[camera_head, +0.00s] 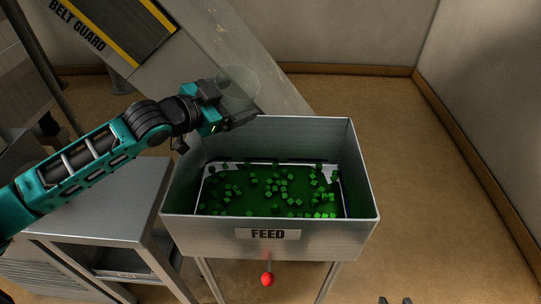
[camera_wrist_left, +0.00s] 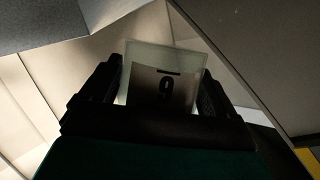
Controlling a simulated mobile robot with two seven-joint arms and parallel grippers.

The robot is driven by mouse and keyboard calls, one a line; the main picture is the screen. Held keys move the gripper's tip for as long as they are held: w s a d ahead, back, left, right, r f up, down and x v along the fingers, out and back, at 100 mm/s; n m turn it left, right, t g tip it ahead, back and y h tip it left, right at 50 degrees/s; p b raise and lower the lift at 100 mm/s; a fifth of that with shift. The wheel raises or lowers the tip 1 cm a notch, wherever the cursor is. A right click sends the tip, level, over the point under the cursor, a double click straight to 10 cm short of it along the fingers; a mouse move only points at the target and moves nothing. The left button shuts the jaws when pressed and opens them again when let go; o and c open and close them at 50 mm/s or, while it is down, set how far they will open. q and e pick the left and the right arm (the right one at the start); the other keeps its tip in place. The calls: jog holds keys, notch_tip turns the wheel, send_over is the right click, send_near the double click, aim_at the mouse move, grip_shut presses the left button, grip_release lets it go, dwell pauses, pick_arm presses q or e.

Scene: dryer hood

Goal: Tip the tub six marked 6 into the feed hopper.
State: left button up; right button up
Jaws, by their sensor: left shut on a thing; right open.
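My left gripper (camera_head: 236,105) is shut on a pale, see-through tub (camera_head: 238,80), held above the back left edge of the feed hopper (camera_head: 200,228). In the left wrist view the tub (camera_wrist_left: 190,60) sits between the fingers; its mark reads like a 9 with a bar above, a barred 6 upside down. The tub looks tilted; its contents cannot be made out. The hopper is an open metal box labelled FEED, with many small green cubes (camera_head: 282,187) spread over its floor. Two dark tips at the bottom edge look like my right gripper (camera_head: 395,300), apart and empty.
A grey metal table (camera_head: 105,195) stands left of the hopper. A sloping grey chute (camera_head: 225,50) and a panel marked BELT GUARD (camera_head: 110,25) are behind. A red knob (camera_head: 267,279) hangs below the hopper front. The floor (camera_head: 440,210) at right is clear.

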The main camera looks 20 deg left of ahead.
pick_arm(q)
jog(key=shift+w+a+f+n, duration=0.15)
jog(key=shift+a+f+n, duration=0.1)
jog(key=shift+a+n, duration=0.05)
jog(key=shift+w+a+r+n+g+h, duration=0.2)
jog(key=shift+a+r+n+g+h, duration=0.1)
jog(key=shift+n, duration=0.35)
jog(key=shift+w+a+r+n+g+h, duration=0.2)
jog(key=shift+a+r+n+h, duration=0.1)
jog(key=shift+n, duration=0.35)
